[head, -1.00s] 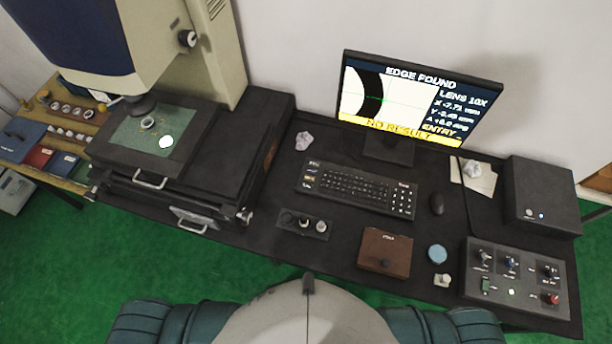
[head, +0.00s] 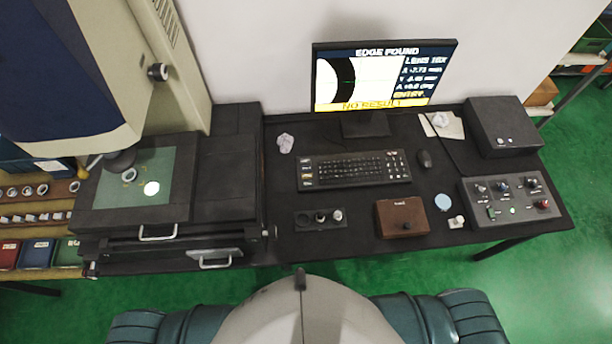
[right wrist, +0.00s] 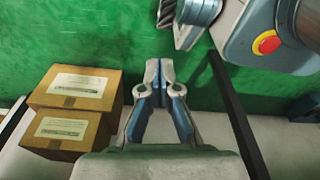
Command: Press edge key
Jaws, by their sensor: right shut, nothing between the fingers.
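The black keyboard (head: 354,170) lies on the desk below the monitor (head: 384,76) in the head view. Several keys at its left end look coloured, but their labels are too small to read. The monitor shows "EDGE FOUND" at the top and a yellow "NO RESULT" line at the bottom. My right gripper (right wrist: 159,68) shows in the right wrist view, with its fingertips together and nothing between them. It is over the green floor, away from the keyboard. My left gripper is in neither view.
A measuring machine with a stage (head: 192,210) stands left of the keyboard. A mouse (head: 425,159), a brown box (head: 402,217), a control panel (head: 511,199) and a black box (head: 503,127) are to the right. Cardboard boxes (right wrist: 75,110) show in the right wrist view.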

